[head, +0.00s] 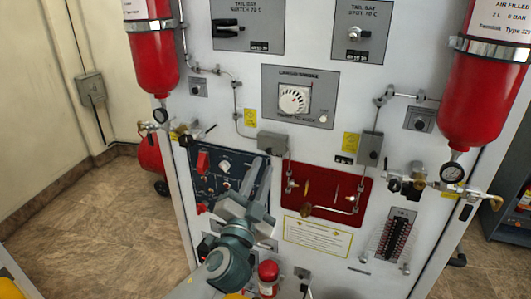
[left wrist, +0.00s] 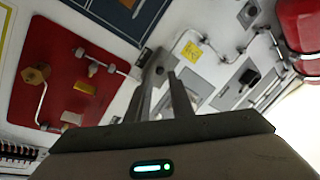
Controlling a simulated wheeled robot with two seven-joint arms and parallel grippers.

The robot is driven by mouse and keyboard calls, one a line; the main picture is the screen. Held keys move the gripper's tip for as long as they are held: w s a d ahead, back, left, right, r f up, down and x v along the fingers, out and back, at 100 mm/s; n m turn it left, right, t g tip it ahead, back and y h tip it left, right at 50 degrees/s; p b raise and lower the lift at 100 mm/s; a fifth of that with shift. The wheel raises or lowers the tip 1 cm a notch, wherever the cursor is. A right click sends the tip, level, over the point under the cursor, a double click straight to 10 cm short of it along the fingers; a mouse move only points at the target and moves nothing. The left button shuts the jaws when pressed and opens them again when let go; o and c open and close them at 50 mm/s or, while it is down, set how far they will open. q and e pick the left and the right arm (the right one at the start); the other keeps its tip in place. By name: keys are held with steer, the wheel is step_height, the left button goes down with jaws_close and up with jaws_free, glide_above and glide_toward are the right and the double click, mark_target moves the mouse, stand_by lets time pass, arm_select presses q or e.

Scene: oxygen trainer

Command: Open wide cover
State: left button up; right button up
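A dark blue panel (head: 232,180) on the left of the trainer's front carries a raised red cover (head: 203,161), a white knob (head: 225,168) and a smaller red part (head: 201,208) lower down. I cannot tell for sure which part is the wide cover. My left gripper (head: 259,163) is in front of the panel's right side, with its fingers pointing up and hiding part of it. The left wrist view shows its two fingers (left wrist: 163,78) apart with nothing between them. A corner of the blue panel (left wrist: 138,14) shows at the top there. My right gripper is not in view.
A red panel (head: 325,190) with pipes and fittings is just right of my left gripper. Red cylinders hang at the upper left (head: 153,62) and upper right (head: 484,95). A small red cylinder (head: 268,277) stands near my left wrist. Open floor (head: 90,215) lies left.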

mark_target(268, 152)
arm_select(q)
steer(key=p+x, duration=0.1)
steer(key=x, duration=0.3)
steer(key=shift+w, duration=0.15)
jaws_close()
steer(key=shift+r, duration=0.1)
